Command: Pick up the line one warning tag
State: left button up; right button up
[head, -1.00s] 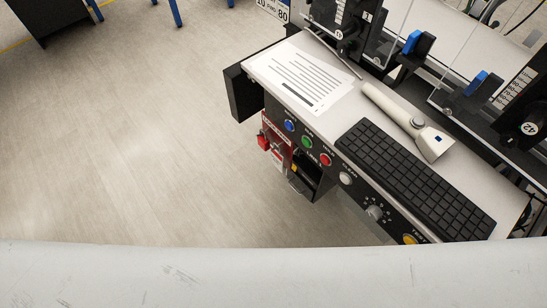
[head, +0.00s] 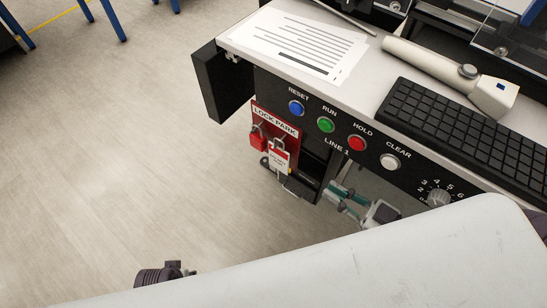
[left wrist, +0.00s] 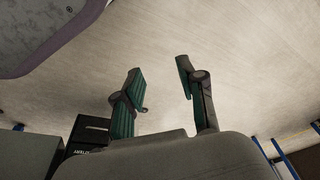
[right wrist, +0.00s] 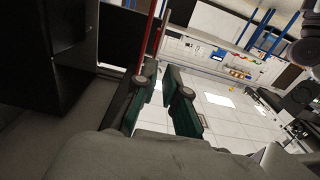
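The line one warning tag is likely the small white tag with a red top (head: 279,160), hanging from a hook on the red LOCK PARK board (head: 288,124) under the LINE 1 panel. Its small print is not readable. A red padlock (head: 257,141) hangs left of it. My right gripper (head: 330,193) is right of the tag, apart from it, beneath the panel. In the right wrist view its fingers (right wrist: 160,68) are a little apart with nothing between them; the tag is not clear there. My left gripper (left wrist: 160,72) is open and empty, over bare floor.
The LINE 1 panel (head: 318,142) with its buttons overhangs my right gripper. A black bracket (head: 297,188) sits just below the tag. A paper sheet (head: 300,45), a scanner (head: 450,73) and a keyboard (head: 465,130) lie on the console.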

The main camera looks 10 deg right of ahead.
aim_at(288, 161)
jog(key=shift+r+b+x, duration=0.15)
jog(key=shift+b+x, duration=0.25)
jog(key=shift+x, duration=2.7)
jog(key=shift+r+b+x, duration=0.15)
jog(key=shift+b+x, duration=0.2)
jog(key=shift+x, duration=2.75)
pick_arm(q)
jog(key=w+v, duration=0.1)
jog(key=v, duration=0.4)
jog(key=shift+w+r, duration=0.45)
jog(key=shift+r, duration=0.1)
pick_arm(e)
grip_shut()
pick_arm(q)
jog(key=shift+d, duration=0.1)
pick_arm(e)
jog(key=shift+r, duration=0.1)
